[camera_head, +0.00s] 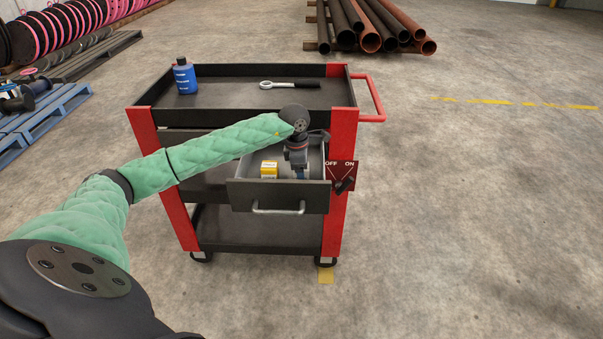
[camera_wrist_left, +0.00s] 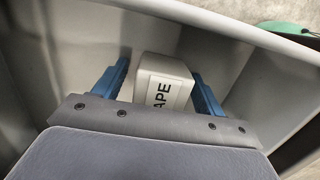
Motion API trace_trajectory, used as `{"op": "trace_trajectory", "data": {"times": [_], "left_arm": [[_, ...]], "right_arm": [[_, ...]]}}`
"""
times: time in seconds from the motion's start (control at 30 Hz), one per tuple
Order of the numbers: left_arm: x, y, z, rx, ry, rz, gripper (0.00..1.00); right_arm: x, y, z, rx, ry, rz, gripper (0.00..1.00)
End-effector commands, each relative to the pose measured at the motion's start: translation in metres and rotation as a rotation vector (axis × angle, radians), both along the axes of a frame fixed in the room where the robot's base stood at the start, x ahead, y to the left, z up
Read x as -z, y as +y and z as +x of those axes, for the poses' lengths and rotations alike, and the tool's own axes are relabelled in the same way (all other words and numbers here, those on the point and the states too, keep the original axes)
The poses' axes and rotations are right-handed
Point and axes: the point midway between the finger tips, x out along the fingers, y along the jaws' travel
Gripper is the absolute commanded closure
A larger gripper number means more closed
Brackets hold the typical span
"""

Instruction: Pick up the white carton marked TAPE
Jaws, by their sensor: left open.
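The white carton (camera_wrist_left: 168,82) shows in the left wrist view inside the open drawer (camera_head: 255,194), with the letters "APE" visible on its face and the rest of the marking hidden. My left gripper (camera_wrist_left: 160,80) is open, with one blue finger on each side of the carton. Gaps show between the fingers and the carton. In the head view my left gripper (camera_head: 299,174) points down into the right part of the drawer, and I cannot make out the carton there. My right gripper is in neither view.
A yellow box (camera_head: 269,169) stands in the drawer left of my gripper. The drawer walls (camera_wrist_left: 75,35) are close around. An OFF/ON switch panel (camera_head: 341,175) is right of the drawer.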

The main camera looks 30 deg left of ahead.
Motion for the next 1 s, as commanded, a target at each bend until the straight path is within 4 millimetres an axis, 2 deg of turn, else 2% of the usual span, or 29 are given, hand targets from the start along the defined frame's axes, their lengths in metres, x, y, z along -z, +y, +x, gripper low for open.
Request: {"op": "trace_trajectory", "data": {"times": [0.07,0.3,0.37,0.67,0.77,0.9,1.0], "left_arm": [[0.0,0.0,0.0,0.0,0.0,0.0,0.29],[0.0,0.0,0.0,0.0,0.0,0.0,0.76],[0.0,0.0,0.0,0.0,0.0,0.0,0.86],[-0.005,0.0,0.001,0.0,-0.002,0.0,0.86],[-0.016,0.001,0.001,0.0,-0.004,0.001,0.86],[-0.041,0.0,0.001,-0.001,-0.005,0.001,0.86],[-0.06,0.0,0.001,0.001,-0.005,0.0,0.86]], "right_arm": [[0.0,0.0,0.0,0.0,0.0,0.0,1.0],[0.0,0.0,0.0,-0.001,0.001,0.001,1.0],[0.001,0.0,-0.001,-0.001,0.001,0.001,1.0],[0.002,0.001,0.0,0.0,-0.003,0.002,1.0],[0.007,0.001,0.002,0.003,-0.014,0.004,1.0],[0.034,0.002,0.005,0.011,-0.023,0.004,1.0],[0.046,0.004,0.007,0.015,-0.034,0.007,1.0]]}}
